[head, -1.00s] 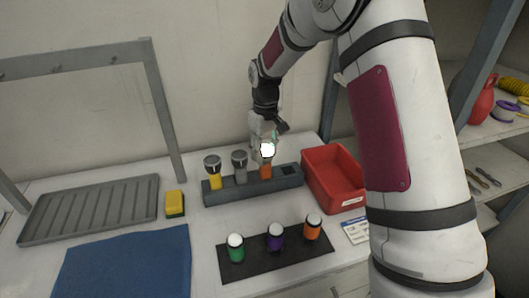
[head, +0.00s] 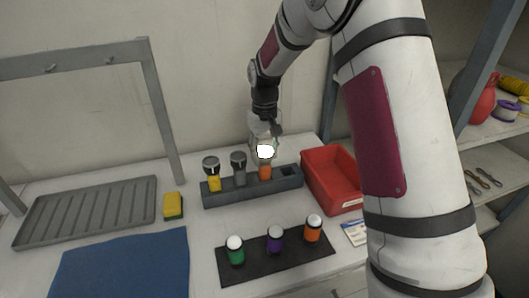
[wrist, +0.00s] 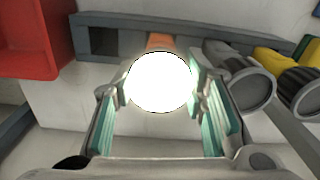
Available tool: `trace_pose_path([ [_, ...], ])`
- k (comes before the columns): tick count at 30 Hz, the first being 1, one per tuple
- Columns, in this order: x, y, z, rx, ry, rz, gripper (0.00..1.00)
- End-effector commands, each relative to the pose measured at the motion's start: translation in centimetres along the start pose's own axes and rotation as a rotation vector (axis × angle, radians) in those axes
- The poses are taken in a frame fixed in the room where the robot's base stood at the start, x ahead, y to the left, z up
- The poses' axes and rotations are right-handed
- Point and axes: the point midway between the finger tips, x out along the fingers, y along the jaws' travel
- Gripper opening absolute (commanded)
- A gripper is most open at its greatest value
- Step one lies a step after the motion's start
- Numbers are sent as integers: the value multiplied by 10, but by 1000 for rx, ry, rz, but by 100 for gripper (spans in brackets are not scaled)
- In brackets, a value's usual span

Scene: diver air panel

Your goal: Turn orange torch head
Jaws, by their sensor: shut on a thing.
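The orange torch (head: 265,173) stands upright in the grey rack (head: 230,193), and its head (wrist: 158,82) glows bright white. My gripper (head: 264,146) is over it from above. In the wrist view the gripper's teal-padded fingers (wrist: 160,92) are on either side of the lit head, shut on it. The glare hides the detail of the head and the exact contact. A grey torch (head: 239,170) and a yellow torch (head: 213,178) with dark heads stand in the rack to its left.
A red bin (head: 334,178) stands right of the rack. A black mat (head: 256,265) in front holds green, purple and orange items with white tops. A yellow sponge (head: 173,205), a grey drain tray (head: 85,212) and a blue cloth (head: 125,265) lie to the left.

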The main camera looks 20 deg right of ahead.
Motion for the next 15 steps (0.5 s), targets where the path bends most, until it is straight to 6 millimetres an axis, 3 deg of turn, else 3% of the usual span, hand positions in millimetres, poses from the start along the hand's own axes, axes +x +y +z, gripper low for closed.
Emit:
trace_pose_path([
  [1, 1, 0, 1, 0, -3, 0, 11],
  [2, 1, 0, 1, 0, -3, 0, 46],
  [4, 1, 0, 1, 0, -2, 0, 60],
  [15, -3, 0, 0, -1, 0, 0, 60],
])
